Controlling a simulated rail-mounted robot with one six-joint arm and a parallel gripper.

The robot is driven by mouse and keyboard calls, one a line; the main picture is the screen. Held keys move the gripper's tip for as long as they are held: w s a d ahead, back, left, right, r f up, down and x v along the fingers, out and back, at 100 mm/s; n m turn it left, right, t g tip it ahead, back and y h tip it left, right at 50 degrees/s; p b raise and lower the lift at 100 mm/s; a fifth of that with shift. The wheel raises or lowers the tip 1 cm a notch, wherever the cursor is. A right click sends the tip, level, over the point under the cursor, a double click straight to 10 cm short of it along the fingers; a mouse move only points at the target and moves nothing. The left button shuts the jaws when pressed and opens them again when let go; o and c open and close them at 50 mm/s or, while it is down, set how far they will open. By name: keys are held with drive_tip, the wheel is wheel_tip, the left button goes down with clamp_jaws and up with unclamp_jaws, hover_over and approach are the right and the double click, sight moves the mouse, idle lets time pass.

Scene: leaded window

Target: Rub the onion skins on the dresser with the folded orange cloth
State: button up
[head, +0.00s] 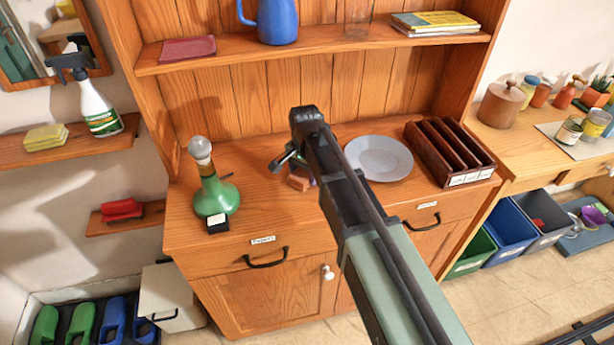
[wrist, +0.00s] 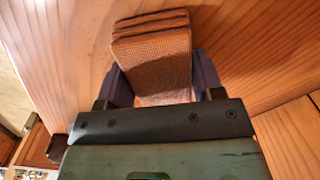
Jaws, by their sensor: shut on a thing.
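The folded orange-brown cloth (wrist: 152,62) shows in layers in the wrist view. My gripper (wrist: 160,82) is shut on it, with a dark purple finger on either side. In the head view, a small part of the cloth (head: 298,183) shows below my gripper (head: 300,174), just over the middle of the dresser top (head: 258,205). My arm covers much of that spot. I cannot tell whether the cloth touches the wood. I cannot make out any onion skins; the cloth, gripper or arm may hide them.
A green flask (head: 216,195) and a small dark block (head: 217,223) stand left of my gripper. A grey plate (head: 379,158) and a dark wooden rack (head: 450,153) stand right. A shelf (head: 330,51) with a blue jug (head: 277,22) hangs above.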

sight(318, 198)
drive_tip(key=shift+d, duration=0.75)
drive_tip(key=shift+s+d, duration=0.25)
drive_tip(key=shift+s, duration=0.65)
drive_tip(key=shift+s+d, duration=0.25)
drive_tip(key=shift+s, duration=0.65)
drive_tip(key=shift+s+d+f, duration=0.1)
drive_tip(key=shift+s+d, duration=0.1)
drive_tip(key=shift+s, duration=0.75)
drive_tip(key=shift+s+d+f, duration=0.1)
drive_tip(key=shift+s+d, duration=0.1)
drive_tip(key=shift+s, duration=0.7)
wheel_tip(318, 198, up, 6)
drive_tip(key=p, duration=0.5)
drive_tip(key=shift+w+p, duration=0.1)
drive_tip(key=shift+p, duration=0.25)
wheel_tip(318, 198, up, 3)
drive_tip(key=p, duration=0.3)
